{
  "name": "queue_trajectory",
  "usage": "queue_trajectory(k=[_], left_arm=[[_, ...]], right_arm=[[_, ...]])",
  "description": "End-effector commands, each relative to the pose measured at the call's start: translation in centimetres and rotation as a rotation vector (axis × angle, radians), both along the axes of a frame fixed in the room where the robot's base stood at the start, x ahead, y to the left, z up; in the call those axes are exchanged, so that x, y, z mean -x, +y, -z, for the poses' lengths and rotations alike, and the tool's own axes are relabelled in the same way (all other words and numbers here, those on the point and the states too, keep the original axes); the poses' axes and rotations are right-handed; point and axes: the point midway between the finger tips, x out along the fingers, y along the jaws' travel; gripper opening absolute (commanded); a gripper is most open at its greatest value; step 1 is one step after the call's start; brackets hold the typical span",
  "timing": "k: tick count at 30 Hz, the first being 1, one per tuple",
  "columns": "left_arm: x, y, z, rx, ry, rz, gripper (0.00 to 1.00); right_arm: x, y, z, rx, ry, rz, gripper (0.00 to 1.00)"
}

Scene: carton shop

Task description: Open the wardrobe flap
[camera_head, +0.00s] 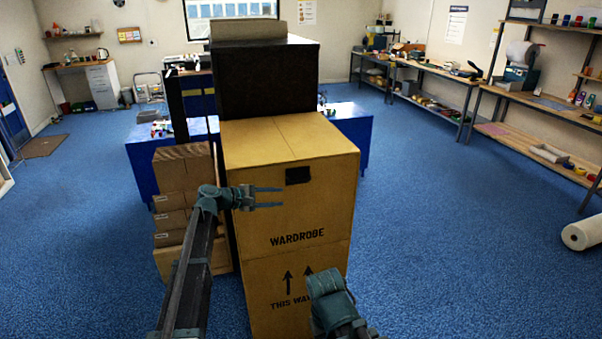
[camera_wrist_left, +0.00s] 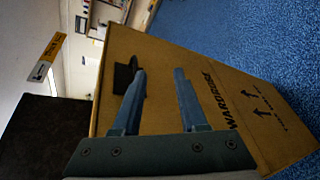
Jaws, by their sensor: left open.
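The wardrobe carton (camera_head: 300,215) stands upright in front of me, a tall tan box printed "WARDROBE" with up arrows. Its top (camera_head: 285,135) looks closed, with a seam across it. A dark patch (camera_head: 298,175), a hand hole or tab, is high on the front face; it also shows in the left wrist view (camera_wrist_left: 126,76). My left gripper (camera_head: 282,197) is open and empty at the front face, below and left of the patch. In the left wrist view its fingers (camera_wrist_left: 158,72) point toward the carton. Part of my right arm shows low; its jaws do not.
A tall dark box (camera_head: 265,78) stands directly behind the carton. Stacked brown cartons (camera_head: 172,200) are close on its left. A blue table (camera_head: 355,135) is behind. Shelves and benches (camera_head: 530,105) line the right wall. Blue floor at right is clear, except a white roll (camera_head: 585,234).

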Motion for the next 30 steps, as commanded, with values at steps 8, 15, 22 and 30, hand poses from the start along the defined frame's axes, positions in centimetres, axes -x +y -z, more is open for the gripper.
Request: queue_trajectory(k=[8, 15, 22, 30], left_arm=[[-2.8, 3.0, -2.7, 0.123, 0.009, -0.080, 0.42], [-3.9, 1.3, -2.1, 0.120, 0.010, -0.074, 0.42], [-6.6, -2.3, -1.0, 0.118, 0.009, -0.073, 0.42], [-9.3, -6.1, 0.0, 0.119, 0.009, -0.074, 0.42]], right_arm=[[0.0, 0.0, -0.7, 0.000, 0.000, 0.000, 0.50], [0.0, 0.0, -0.1, 0.000, 0.000, 0.000, 0.50], [0.0, 0.0, 1.0, 0.000, 0.000, 0.001, 0.50], [0.0, 0.0, 2.0, 0.000, 0.000, 0.001, 0.50]])
